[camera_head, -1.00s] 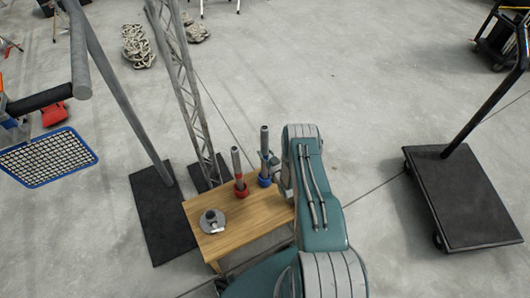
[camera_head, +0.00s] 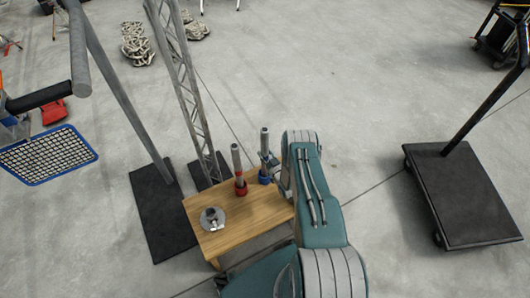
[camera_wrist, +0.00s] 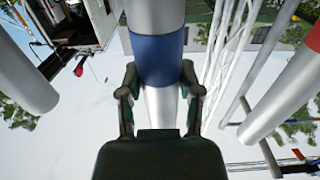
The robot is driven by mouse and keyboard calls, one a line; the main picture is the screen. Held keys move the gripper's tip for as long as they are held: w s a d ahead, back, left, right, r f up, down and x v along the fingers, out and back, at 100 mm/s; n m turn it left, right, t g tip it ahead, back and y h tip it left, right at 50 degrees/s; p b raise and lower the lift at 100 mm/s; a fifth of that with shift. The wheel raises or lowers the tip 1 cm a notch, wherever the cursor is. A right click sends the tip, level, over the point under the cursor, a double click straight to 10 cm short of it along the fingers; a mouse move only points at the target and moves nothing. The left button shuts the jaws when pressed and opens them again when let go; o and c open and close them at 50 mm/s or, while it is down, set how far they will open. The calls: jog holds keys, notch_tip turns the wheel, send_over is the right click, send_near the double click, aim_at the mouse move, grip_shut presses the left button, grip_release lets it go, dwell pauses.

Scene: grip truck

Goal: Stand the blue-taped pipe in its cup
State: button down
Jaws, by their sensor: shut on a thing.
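The blue-taped pipe (camera_head: 264,141) stands upright at the blue cup (camera_head: 264,178) on the small wooden table. Its lower end lines up with the cup, but I cannot tell how deep it sits. In the wrist view the pipe's blue tape band (camera_wrist: 159,60) is just above my gripper (camera_wrist: 160,92). My gripper's two fingers are shut on the pipe from both sides below the tape. In the head view my arm hides most of my gripper.
Another grey pipe (camera_head: 236,158) stands in a red cup (camera_head: 241,188) close to the left. A round metal piece (camera_head: 212,220) lies on the wooden table (camera_head: 256,212). A lattice mast (camera_head: 187,85) stands behind it. A black trolley (camera_head: 462,198) is to the right.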

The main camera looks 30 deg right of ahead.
jog(key=shift+f, duration=1)
jog(key=shift+c, duration=0.9)
grip_release()
jog(key=shift+f, duration=0.1)
jog(key=s, duration=1.2)
jog(key=shift+d, duration=0.2)
